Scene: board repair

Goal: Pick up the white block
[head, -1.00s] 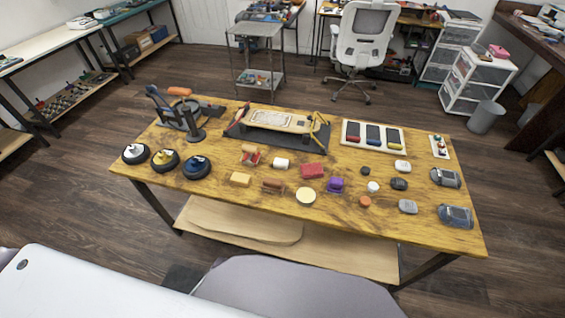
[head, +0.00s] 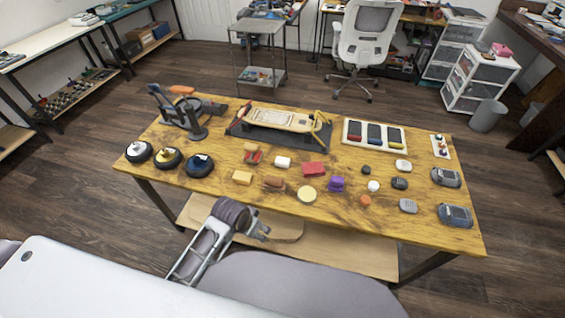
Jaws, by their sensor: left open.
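A small white block (head: 283,162) with a rounded look lies on the wooden table (head: 225,125), left of a red block (head: 314,168) and right of a red piece with a tan top (head: 253,156). My left gripper (head: 264,232) is open and empty in front of the table's near edge, well short of the white block. Its fingers are small and partly blurred. My right gripper is not in view.
Near the block are a yellow block (head: 242,177), a brown block (head: 273,183), a pale round disc (head: 307,194) and a purple block (head: 336,183). A board in a holder (head: 280,118) stands behind. Black wheels (head: 199,166) sit at left.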

